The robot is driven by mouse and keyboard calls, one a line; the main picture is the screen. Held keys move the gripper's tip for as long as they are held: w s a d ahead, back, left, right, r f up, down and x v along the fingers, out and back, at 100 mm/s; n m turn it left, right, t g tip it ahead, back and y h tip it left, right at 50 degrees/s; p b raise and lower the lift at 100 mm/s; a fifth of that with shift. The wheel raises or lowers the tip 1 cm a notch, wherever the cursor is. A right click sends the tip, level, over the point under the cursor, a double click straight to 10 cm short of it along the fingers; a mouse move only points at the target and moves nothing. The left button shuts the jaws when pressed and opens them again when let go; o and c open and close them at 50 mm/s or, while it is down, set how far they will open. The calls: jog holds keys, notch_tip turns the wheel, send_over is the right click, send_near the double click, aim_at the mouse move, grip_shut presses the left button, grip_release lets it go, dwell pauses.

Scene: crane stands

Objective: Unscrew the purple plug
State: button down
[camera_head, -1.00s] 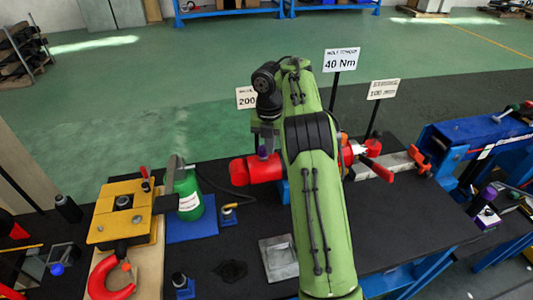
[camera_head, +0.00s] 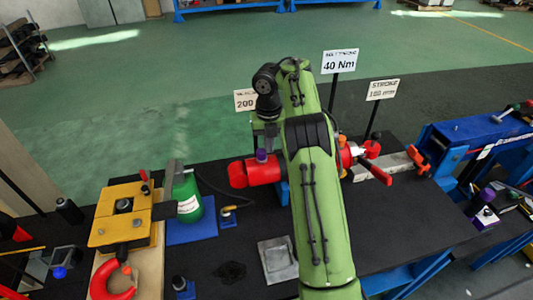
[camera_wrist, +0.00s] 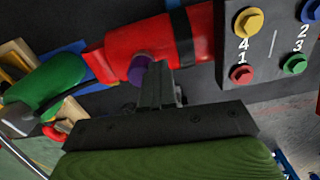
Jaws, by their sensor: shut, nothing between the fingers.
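The purple plug (camera_head: 261,155) stands on top of the red cylinder (camera_head: 240,176), which lies along the bench. In the wrist view the plug (camera_wrist: 137,77) shows partly, at the near side of the red cylinder (camera_wrist: 158,46). My gripper (camera_head: 267,146) is shut and empty, pointing down just above and beside the plug. In the wrist view my gripper's fingertips (camera_wrist: 160,68) are together, close to the plug's right side. I cannot tell whether they touch it. My green arm hides the cylinder's middle in the head view.
A green bottle (camera_head: 187,196) and a yellow block fixture (camera_head: 120,215) stand to the left. Signs on posts, including the 40 Nm sign (camera_head: 339,61), rise behind the bench. A blue machine (camera_head: 470,135) is at right. The bench front (camera_head: 400,230) right of my arm is clear.

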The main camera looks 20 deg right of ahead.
jog(key=shift+w+a+f+n+p, duration=0.25)
jog(key=shift+w+a+n+p, duration=0.55)
jog(key=shift+n, duration=0.3)
jog(key=shift+w+f+n, duration=0.2)
jog(key=shift+n, duration=0.1)
jog(key=shift+w+n+p, duration=0.25)
jog(key=shift+n+p, duration=0.35)
jog(key=shift+p, duration=0.05)
jog(key=shift+w+f, duration=0.1)
jog(key=shift+w, duration=0.05)
jog(key=shift+w+a+n+p, duration=0.2)
jog(key=shift+n+p, duration=0.15)
jog(key=shift+n, duration=0.15)
jog(key=shift+w+f, duration=0.1)
jog(key=shift+w, duration=0.1)
jog(key=shift+w+a, duration=0.1)
jog(key=shift+a, duration=0.25)
jog(key=shift+a+n, duration=0.2)
jog(key=shift+n, duration=0.1)
jog(key=shift+s+n, duration=0.25)
jog(key=shift+n, duration=0.05)
jog(key=shift+d, duration=0.3)
jog(key=shift+a+n, duration=0.1)
jog(key=shift+n, duration=0.8)
jog(key=shift+a+n, duration=0.15)
jog(key=shift+n, duration=0.65)
